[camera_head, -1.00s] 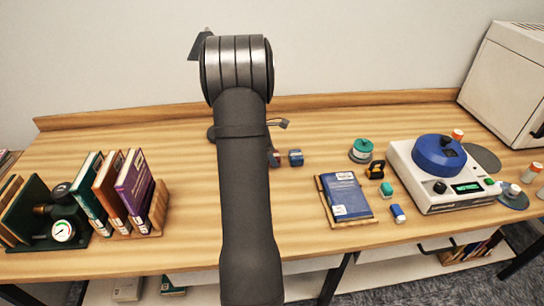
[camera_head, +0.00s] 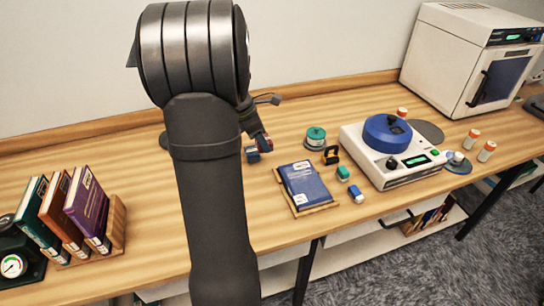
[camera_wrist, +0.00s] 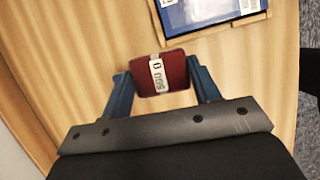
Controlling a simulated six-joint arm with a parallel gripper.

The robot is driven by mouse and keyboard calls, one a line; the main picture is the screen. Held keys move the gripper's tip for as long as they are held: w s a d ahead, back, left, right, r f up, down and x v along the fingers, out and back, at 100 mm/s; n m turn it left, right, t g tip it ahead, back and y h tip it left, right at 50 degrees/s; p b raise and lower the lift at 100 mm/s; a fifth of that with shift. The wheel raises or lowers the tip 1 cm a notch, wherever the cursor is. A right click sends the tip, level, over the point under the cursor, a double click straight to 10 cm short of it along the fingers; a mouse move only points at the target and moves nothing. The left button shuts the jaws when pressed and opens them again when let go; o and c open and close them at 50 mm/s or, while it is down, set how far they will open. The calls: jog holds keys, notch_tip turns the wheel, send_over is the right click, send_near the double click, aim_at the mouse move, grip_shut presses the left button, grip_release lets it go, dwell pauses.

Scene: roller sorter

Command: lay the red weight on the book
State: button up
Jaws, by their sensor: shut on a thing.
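The red weight (camera_wrist: 175,74), with a white label band, is held between the blue fingers of my gripper (camera_wrist: 162,88) in the wrist view. In the head view my gripper (camera_head: 258,148) is small and partly behind my arm, with a bit of red at it. The blue book (camera_head: 308,184) lies flat on a wooden stand on the table, to the right of and nearer than my gripper. The book (camera_wrist: 200,10) also shows at the top of the wrist view, beyond the weight and apart from it. I cannot tell the weight's height above the table.
A green-topped round item (camera_head: 316,137), a black and yellow item (camera_head: 331,155) and small green (camera_head: 342,173) and blue (camera_head: 357,194) blocks stand near the book. A centrifuge-like machine (camera_head: 390,150) is farther right. Upright books (camera_head: 88,205) stand at left.

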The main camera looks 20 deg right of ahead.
jog(key=s+d+r+m+g+y, duration=0.1)
jog(key=s+d+m+g, duration=0.1)
jog(key=s+d+m, duration=0.75)
jog(key=s+d+r+m+g+y, duration=0.25)
jog(key=s+d, duration=0.25)
jog(key=s, duration=1)
send_over(313, 194)
jog(key=w, duration=0.2)
jog(key=shift+m+t+h, duration=0.35)
jog(key=shift+m+h, duration=0.05)
jog(key=shift+h, duration=0.05)
jog(key=f, duration=0.7)
jog(key=shift+s+a+f, duration=0.25)
jog(key=shift+a+f, duration=0.05)
jog(key=shift+a, duration=0.1)
jog(key=shift+f, duration=2)
jog(key=o, duration=1.3)
jog(key=shift+f, duration=0.15)
jog(key=shift+o, duration=0.2)
